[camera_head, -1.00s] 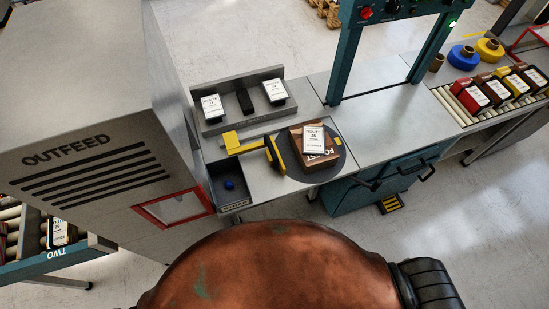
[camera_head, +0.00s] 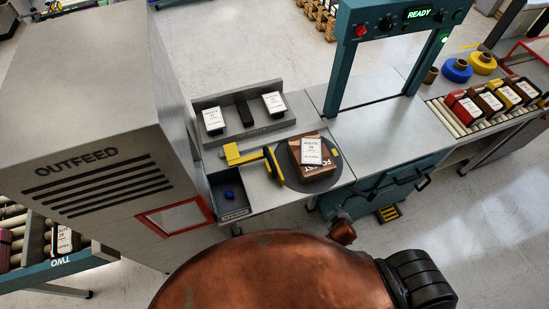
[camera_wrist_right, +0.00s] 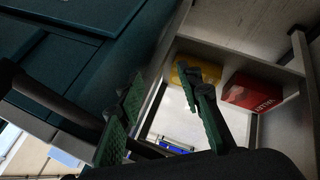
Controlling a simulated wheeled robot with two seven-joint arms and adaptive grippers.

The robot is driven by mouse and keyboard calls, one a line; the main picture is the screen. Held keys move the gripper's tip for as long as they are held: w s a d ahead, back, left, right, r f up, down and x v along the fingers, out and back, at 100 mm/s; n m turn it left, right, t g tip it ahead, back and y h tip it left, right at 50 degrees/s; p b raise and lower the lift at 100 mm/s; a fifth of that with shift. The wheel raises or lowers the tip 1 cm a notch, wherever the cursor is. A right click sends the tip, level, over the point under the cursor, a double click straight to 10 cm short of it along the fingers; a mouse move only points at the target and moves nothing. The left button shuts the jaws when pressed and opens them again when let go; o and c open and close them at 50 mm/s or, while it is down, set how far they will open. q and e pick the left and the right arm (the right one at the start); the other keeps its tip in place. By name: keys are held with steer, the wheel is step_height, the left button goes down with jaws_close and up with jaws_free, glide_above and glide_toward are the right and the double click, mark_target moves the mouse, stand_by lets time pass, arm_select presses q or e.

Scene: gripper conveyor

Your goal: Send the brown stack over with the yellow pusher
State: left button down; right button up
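The brown stack (camera_head: 314,170) sits on the dark round turntable (camera_head: 330,183), with a white label on top and lettering on its front side. The yellow pusher (camera_head: 273,164) stands upright just left of the stack; its yellow handle (camera_head: 243,155) reaches to the left. I cannot tell whether pusher and stack touch. My right gripper (camera_wrist_right: 160,80) is open and empty in the right wrist view, with green-padded fingers apart. In the head view, a small copper part of my right arm (camera_head: 342,233) shows below the bench front. My left gripper is out of view.
A teal frame with a READY display (camera_head: 418,14) spans the bench right of the turntable. Labelled stacks stand on rollers (camera_head: 440,112) at far right. The OUTFEED housing (camera_head: 95,185) is at left. A red box (camera_wrist_right: 252,91) and a yellow thing (camera_wrist_right: 196,72) show in the wrist view.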

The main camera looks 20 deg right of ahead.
steer(key=w+a+r+n+t+h+p, duration=0.1)
steer(key=w+r+n+t, duration=0.4)
steer(key=r, duration=1)
steer(key=w+r+n+t+h, duration=0.15)
steer(key=w+r, duration=0.45)
steer(key=r, duration=0.8)
steer(key=n+t+y, duration=0.1)
steer(key=n+y, duration=1)
steer(key=n, duration=0.6)
glide_toward(270, 160)
steer(key=w, duration=0.1)
steer(key=w+f, duration=0.1)
steer(key=w, duration=0.1)
steer(key=shift+a+f, duration=0.15)
steer(key=shift+f, duration=0.2)
steer(key=shift+w+a+f, duration=0.15)
steer(key=shift+w+a, duration=0.1)
steer(key=shift+w, duration=0.05)
steer(key=x, duration=0.6)
steer(key=shift+w+a, duration=0.1)
steer(key=shift+w, duration=0.3)
steer(key=shift+c, duration=0.2)
